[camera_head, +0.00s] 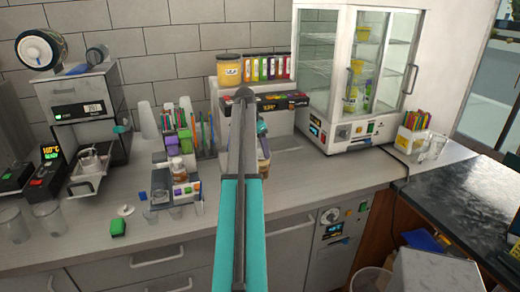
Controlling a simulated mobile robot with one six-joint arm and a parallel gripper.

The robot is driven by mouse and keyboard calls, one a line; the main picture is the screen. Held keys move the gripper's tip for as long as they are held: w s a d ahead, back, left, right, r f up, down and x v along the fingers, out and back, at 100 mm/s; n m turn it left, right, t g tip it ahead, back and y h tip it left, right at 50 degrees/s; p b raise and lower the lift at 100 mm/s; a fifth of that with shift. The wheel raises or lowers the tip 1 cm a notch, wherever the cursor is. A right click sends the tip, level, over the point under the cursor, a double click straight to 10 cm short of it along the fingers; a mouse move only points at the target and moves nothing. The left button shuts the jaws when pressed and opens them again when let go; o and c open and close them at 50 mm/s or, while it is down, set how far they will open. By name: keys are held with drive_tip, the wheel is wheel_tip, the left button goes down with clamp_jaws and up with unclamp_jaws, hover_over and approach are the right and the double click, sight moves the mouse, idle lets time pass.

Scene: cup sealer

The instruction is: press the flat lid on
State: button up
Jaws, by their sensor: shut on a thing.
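My teal and grey arm (240,225) rises through the middle of the view and hides much of what lies behind it. My gripper (263,148) shows only as a small part at the right edge of the arm, above the counter. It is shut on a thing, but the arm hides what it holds. A brownish cup (264,168) shows partly just below it; I cannot tell whether they touch. I cannot make out a flat lid for certain. A small white disc with a knob (126,210) lies on the counter at the left.
The sealer (85,105) with a film roll stands at the left. An organiser (175,190) with cups and small boxes stands left of the arm. A glass-door cabinet (350,85) stands at the right. The counter (320,172) right of the arm is mostly clear.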

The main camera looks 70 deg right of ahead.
idle(0.3)
drive_tip(key=o, duration=1.4)
drive_tip(key=shift+r, duration=0.2)
drive_tip(key=shift+r+p, duration=1.6)
drive_tip(key=shift+r, duration=1.75)
clamp_jaws()
drive_tip(key=shift+f+b, duration=1.15)
drive_tip(key=shift+f, duration=1.85)
